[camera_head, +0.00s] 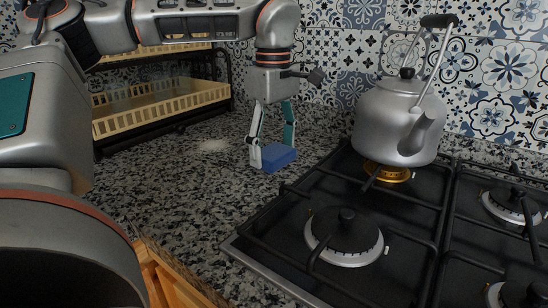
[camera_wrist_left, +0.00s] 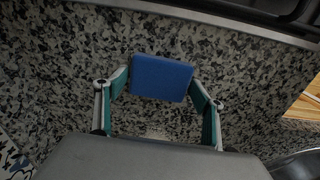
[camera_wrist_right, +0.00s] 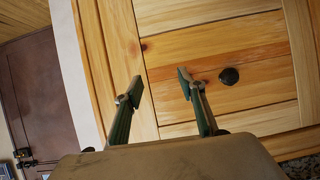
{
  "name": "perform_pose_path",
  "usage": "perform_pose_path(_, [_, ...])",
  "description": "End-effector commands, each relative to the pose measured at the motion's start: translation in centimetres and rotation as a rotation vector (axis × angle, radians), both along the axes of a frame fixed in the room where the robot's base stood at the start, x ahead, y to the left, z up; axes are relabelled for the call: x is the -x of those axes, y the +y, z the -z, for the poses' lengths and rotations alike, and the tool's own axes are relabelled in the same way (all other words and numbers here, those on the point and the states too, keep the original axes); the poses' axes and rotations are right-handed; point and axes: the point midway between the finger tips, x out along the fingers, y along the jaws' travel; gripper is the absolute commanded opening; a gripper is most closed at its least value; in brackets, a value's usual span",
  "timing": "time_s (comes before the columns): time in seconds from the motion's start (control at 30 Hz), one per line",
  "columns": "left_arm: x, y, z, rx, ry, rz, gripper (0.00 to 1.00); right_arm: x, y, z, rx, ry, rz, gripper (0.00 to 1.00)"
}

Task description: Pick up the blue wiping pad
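The blue wiping pad (camera_head: 279,157) lies on the speckled counter, left of the stove. It also shows in the left wrist view (camera_wrist_left: 161,77). My left gripper (camera_head: 271,151) points down at the pad with its fingers apart, one at each side of it. The fingertips (camera_wrist_left: 160,84) are very close to the pad's edges; I cannot tell whether they touch it. My right gripper (camera_wrist_right: 159,88) is open and empty, facing a wooden cabinet front, and is not seen in the head view.
A black gas stove (camera_head: 345,210) lies right of the pad, with a grey kettle (camera_head: 398,122) on its back left burner. A two-tier rack (camera_head: 165,110) stands at the back left. A pale patch (camera_head: 213,145) marks the counter. A cabinet drawer with a dark knob (camera_wrist_right: 229,76) faces my right gripper.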

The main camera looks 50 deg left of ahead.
Motion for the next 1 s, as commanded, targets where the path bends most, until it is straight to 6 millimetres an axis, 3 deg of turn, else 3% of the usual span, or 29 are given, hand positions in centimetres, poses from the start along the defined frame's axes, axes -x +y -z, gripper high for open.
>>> perform_pose_path(0.37, [0.0,0.0,0.1,0.001,0.002,0.000,0.47,0.0,0.0,0.0,-0.001,0.000,0.000,0.40])
perform_pose_path(0.57, [0.0,0.0,-0.8,-0.001,0.000,0.000,0.47,-0.2,0.0,-0.4,0.000,-0.007,0.000,0.40])
perform_pose_path(0.77, [0.1,0.0,-3.9,-0.002,-0.006,-0.002,0.47,-0.5,-0.3,-0.8,0.017,-0.018,-0.002,0.40])
perform_pose_path(1.0, [0.2,0.0,-10.6,-0.004,-0.012,-0.004,0.47,0.0,-1.6,-0.2,0.075,-0.001,-0.008,0.40])
